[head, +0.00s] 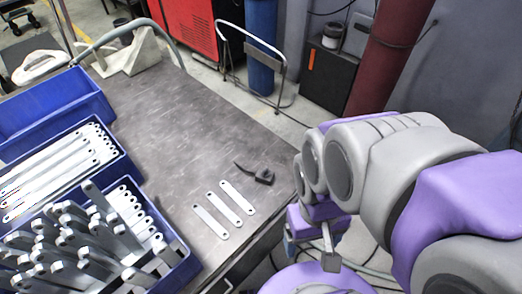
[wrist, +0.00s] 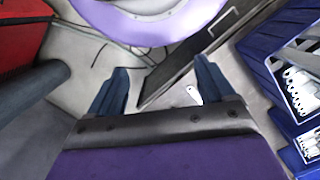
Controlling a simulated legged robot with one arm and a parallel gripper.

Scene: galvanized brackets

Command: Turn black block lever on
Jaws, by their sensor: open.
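The black block lever (head: 264,177) sits on the grey table near its right edge, a small black block with a thin arm pointing up and left. In the head view my gripper (head: 328,238) hangs just past the table's right edge, to the right of and below the lever, apart from it. In the wrist view my gripper (wrist: 162,82) shows two blue fingers spread wide with nothing between them. I cannot make out the lever in the wrist view.
Three flat galvanized brackets (head: 224,204) lie left of the lever. Blue bins, one empty (head: 50,112) and others full of brackets, line the table's left side. The table's middle (head: 185,125) is clear. A hand cart (head: 250,45) stands behind.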

